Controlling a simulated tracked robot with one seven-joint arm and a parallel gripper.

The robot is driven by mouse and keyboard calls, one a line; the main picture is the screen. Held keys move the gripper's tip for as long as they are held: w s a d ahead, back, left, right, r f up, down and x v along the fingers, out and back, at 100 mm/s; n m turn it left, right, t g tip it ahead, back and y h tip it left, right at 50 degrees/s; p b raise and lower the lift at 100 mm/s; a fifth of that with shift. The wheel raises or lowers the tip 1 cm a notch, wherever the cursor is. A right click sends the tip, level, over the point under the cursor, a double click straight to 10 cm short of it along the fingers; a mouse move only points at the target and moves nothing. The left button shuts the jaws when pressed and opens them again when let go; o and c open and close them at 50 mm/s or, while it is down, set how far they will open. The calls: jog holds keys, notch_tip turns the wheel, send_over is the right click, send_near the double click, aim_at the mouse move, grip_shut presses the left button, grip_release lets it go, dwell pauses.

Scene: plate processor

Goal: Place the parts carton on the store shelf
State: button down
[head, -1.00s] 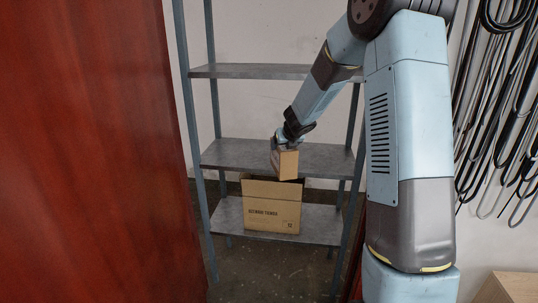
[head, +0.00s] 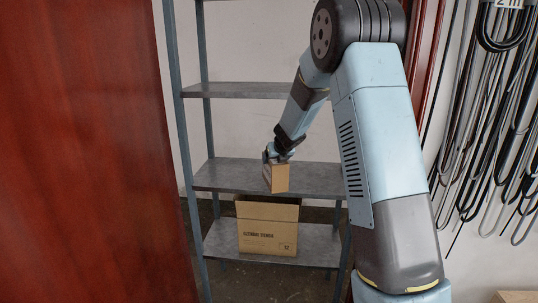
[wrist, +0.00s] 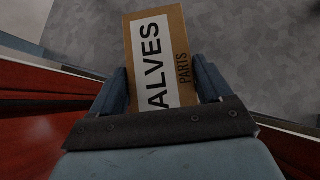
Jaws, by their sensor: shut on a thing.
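The parts carton (head: 280,178) is a small brown box held upright by my gripper (head: 279,157). In the wrist view the carton (wrist: 158,50) has a white label reading "ALVES" and "PARTS", with a finger on each side. My gripper (wrist: 163,88) is shut on it. The store shelf is a grey metal rack with several boards. In the head view the carton appears in front of or over the middle board (head: 225,174), its lower edge near the board's front edge. I cannot tell whether it touches the board.
A larger open carton (head: 267,228) stands on the lower board (head: 225,243). The upper board (head: 230,90) is bare where seen. The middle board looks clear on both sides. A dark red panel (head: 90,150) fills the left. Cables (head: 490,130) hang at right.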

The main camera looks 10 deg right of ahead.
jog(key=w+a+f, duration=0.1)
jog(key=w+f, duration=0.2)
jog(key=w, duration=1)
jog(key=shift+w+f, duration=0.15)
jog(key=shift+w, duration=0.25)
grip_release()
